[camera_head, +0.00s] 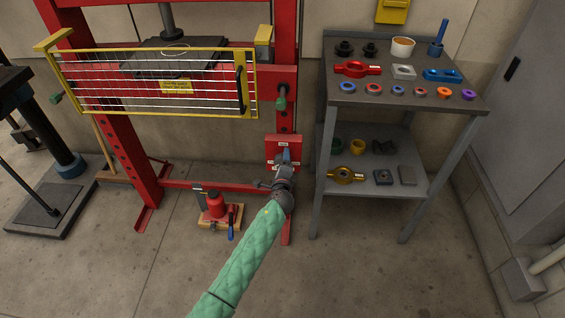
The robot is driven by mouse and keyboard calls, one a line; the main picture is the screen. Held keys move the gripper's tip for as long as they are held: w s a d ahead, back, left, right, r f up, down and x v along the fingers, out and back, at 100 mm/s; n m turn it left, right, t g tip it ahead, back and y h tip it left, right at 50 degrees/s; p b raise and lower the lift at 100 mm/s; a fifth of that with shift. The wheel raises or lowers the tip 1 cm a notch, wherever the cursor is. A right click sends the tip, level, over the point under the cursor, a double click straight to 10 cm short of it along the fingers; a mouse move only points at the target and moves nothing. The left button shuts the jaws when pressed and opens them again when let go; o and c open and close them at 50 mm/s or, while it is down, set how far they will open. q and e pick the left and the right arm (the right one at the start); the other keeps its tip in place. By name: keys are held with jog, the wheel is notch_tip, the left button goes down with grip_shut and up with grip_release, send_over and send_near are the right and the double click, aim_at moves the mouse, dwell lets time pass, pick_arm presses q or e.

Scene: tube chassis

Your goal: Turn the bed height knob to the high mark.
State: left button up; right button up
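A red panel (272,143) with small white labels is fixed low on the right post of the red press frame. The labels are too small to read. The bed height knob on this panel is largely hidden by my gripper, so its pointing direction does not show. My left arm, in a green sleeve, reaches up from the bottom edge, left of centre. Its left gripper (286,160) is in front of the panel's lower middle, at the knob's place. I cannot tell whether its fingers touch or grip the knob. My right gripper is not in view.
A grey shelf cart (325,160) with rings, cups and tools stands close to the right. A yellow mesh guard (150,112) spans the press above left. A red bottle jack (216,205) stands on the floor left of my arm. The front floor is clear.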

pick_arm(q)
jog(key=shift+o, duration=0.3)
jog(key=s, duration=0.7)
jog(key=shift+s+d+r, duration=0.15)
jog(key=shift+s+r, duration=0.1)
jog(key=shift+s, duration=0.1)
dwell(0.3)
